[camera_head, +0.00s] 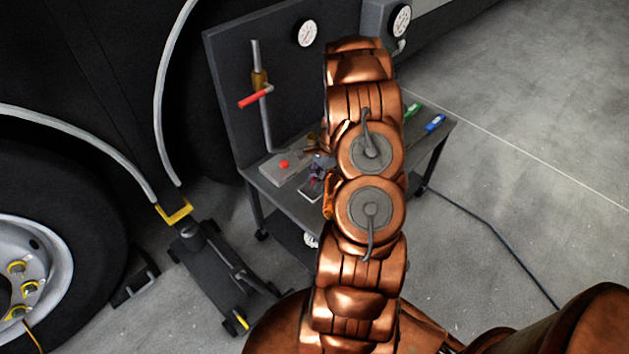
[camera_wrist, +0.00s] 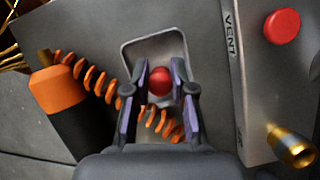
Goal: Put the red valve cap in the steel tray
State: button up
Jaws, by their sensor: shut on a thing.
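The red valve cap (camera_wrist: 160,82) is between the fingertips of my gripper (camera_wrist: 160,74) in the wrist view. The gripper is shut on it. The steel tray (camera_wrist: 150,48), a shallow grey tray with a raised rim, lies behind and below the cap. The cap appears over the tray's opening; its height above the tray floor is hard to judge. In the head view my arm covers much of the bench, and the tray (camera_head: 308,193) shows partly beside it. The gripper is small and partly hidden there.
A grey VENT box (camera_wrist: 240,80) with a red button (camera_wrist: 282,26) and brass fitting (camera_wrist: 292,146) stands right of the tray. An orange-black cylinder (camera_wrist: 58,92) lies left, and its orange coil (camera_wrist: 98,80) passes under my fingers. A gauge panel (camera_head: 235,75) stands behind.

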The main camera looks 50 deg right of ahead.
jog(key=shift+f, duration=0.25)
jog(key=shift+f, duration=0.1)
jog(key=o, duration=0.8)
